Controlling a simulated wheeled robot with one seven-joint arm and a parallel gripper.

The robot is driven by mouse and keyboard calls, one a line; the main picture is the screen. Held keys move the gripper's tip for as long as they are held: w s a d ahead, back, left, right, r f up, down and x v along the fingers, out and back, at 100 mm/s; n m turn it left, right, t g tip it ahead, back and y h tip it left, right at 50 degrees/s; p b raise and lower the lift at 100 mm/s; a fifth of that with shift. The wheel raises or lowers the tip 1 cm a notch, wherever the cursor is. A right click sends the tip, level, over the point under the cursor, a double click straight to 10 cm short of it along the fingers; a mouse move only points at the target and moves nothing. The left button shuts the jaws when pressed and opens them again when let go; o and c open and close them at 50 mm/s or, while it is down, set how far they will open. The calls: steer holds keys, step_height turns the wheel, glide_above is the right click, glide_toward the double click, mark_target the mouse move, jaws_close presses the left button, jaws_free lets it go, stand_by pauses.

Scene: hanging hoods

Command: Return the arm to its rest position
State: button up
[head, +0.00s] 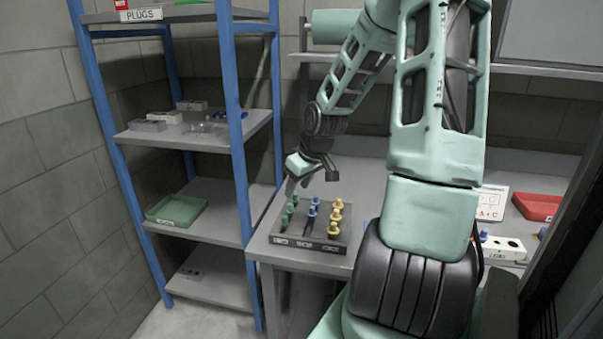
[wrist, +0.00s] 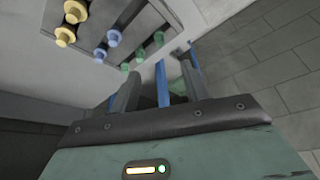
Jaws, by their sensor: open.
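My arm (head: 430,130) is pale green and reaches out over the grey table. My gripper (head: 306,180) hangs above the table's back left part, just behind a dark block of plugs. In the wrist view its two fingers (wrist: 158,85) stand apart with nothing between them. The block (head: 308,240) holds green plugs (head: 289,213), blue plugs (head: 310,212) and yellow plugs (head: 336,215) in rows. The same plugs show in the wrist view, with a yellow one (wrist: 70,28) at the upper left.
A blue-posted shelf (head: 232,120) stands left of the table, with a green tray (head: 176,210) and small clear boxes on it. A red tray (head: 537,206), a sign (head: 491,202) and a white holed block (head: 503,248) lie at the right. A wall ledge (head: 545,71) runs behind my arm.

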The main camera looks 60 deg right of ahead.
steer(key=v, duration=0.2)
steer(key=shift+s+r+p, duration=0.1)
steer(key=shift+r+p, duration=0.2)
steer(key=shift+a, duration=0.1)
steer(key=a+r+n+g+y, duration=0.1)
steer(key=a+n+g, duration=0.3)
steer(key=a, duration=2.3)
steer(key=s+a+r+n, duration=0.2)
steer(key=s+a+n, duration=0.3)
steer(key=s+a, duration=1.1)
steer(key=shift+r+g, duration=0.3)
